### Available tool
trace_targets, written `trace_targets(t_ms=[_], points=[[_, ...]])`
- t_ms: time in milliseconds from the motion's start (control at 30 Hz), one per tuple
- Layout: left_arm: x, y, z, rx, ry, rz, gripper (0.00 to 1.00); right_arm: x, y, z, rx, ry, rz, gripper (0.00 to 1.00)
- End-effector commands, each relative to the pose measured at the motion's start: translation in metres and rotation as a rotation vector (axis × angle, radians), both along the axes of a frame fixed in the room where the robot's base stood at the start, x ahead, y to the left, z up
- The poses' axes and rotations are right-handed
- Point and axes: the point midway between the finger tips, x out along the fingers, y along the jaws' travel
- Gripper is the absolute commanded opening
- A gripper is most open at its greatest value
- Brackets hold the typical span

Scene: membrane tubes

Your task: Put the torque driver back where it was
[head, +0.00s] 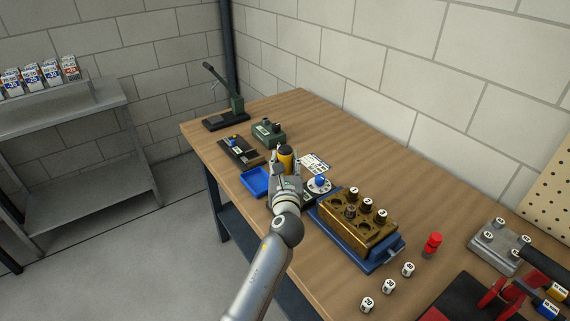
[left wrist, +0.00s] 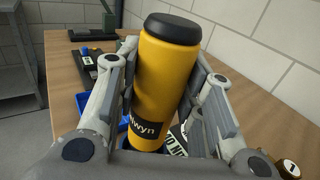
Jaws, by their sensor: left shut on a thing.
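The torque driver, with a yellow barrel and black cap (head: 286,157), stands roughly upright in my left gripper (head: 284,178). In the left wrist view its yellow body (left wrist: 163,80) fills the space between the two fingers, and a dark label near its base reads "lwyn". My left gripper (left wrist: 160,110) is shut on it over the table. My right gripper is not in view.
A blue tray (head: 254,182) lies left of the gripper. A white dial with a blue knob (head: 320,184) and a brass block (head: 378,232) in a blue vice stand to the right. A green box (head: 268,133) and a lever press (head: 236,104) are behind. Numbered white caps (head: 389,286) stand in front.

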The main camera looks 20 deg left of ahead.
Motion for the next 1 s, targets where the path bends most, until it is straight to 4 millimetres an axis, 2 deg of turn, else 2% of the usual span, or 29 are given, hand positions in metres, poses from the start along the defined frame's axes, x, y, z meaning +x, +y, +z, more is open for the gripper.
trace_targets(t_ms=[100,133,267,667,867,1000], points=[[0.0,0.0,-0.001,0.001,-0.004,-0.001,0.07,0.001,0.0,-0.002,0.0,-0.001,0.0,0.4],[0.0,0.0,-0.002,0.0,-0.001,0.0,0.39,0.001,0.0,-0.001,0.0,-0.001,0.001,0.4],[0.0,0.0,-0.002,0.0,0.0,0.0,0.56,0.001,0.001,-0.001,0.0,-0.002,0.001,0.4],[-0.002,-0.001,0.0,0.0,0.001,0.0,0.57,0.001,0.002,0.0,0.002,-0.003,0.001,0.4],[-0.027,-0.009,-0.001,-0.001,0.001,-0.001,0.57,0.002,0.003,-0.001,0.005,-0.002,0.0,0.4],[-0.055,-0.018,-0.002,0.0,0.001,-0.001,0.57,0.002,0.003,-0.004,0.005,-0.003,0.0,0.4]])
